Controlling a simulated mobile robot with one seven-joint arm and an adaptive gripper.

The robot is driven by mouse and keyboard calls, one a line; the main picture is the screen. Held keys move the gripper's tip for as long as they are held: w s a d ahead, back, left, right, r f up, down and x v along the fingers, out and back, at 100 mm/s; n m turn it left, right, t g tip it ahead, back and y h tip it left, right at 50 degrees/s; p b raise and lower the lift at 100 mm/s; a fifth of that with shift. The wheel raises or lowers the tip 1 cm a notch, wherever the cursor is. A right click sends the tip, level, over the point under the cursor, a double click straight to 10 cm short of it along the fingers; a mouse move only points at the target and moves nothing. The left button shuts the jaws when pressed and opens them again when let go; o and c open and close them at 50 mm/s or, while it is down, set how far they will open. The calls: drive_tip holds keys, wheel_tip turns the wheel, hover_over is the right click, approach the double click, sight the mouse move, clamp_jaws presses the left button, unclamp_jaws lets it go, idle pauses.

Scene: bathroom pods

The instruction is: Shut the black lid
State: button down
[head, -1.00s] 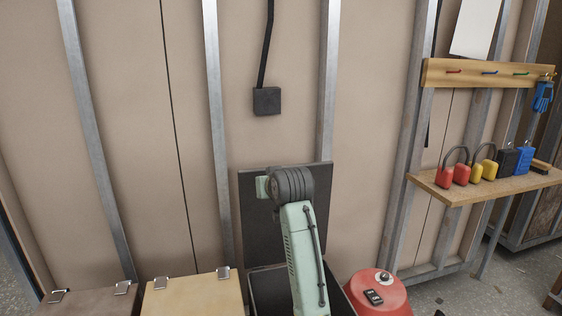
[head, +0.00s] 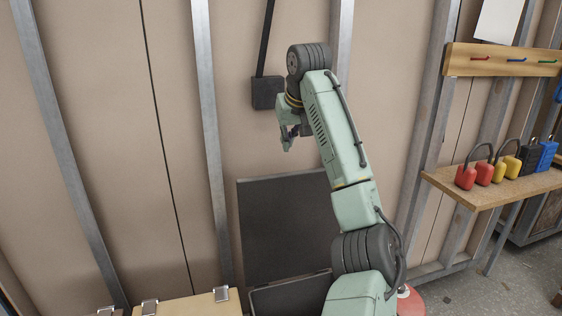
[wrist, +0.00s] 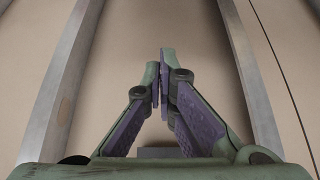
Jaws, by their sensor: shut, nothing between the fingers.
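The black lid (head: 284,228) stands open and upright against the wall in the head view. Below it is the dark box (head: 290,297) it belongs to, seen only in part at the bottom edge, with my arm covering its right side. My gripper (head: 287,146) is above the lid's top edge and apart from it, in front of the wall. In the wrist view my gripper (wrist: 163,75) has its fingertips together with nothing between them, and bare wall lies beyond. The lid cannot be made out in the wrist view.
A closed tan box (head: 195,305) is left of the black-lidded box. A red rounded object (head: 410,302) is at its right, mostly hidden by my arm. A dark wall box with a cable (head: 266,92) is beside my gripper. A shelf with padlocks (head: 485,192) is at the right.

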wheel_tip(320, 180, down, 9)
drive_tip(key=p, duration=0.4)
drive_tip(key=shift+w+a, duration=0.15)
drive_tip(key=shift+w, duration=0.3)
drive_tip(key=shift+s+f, duration=0.1)
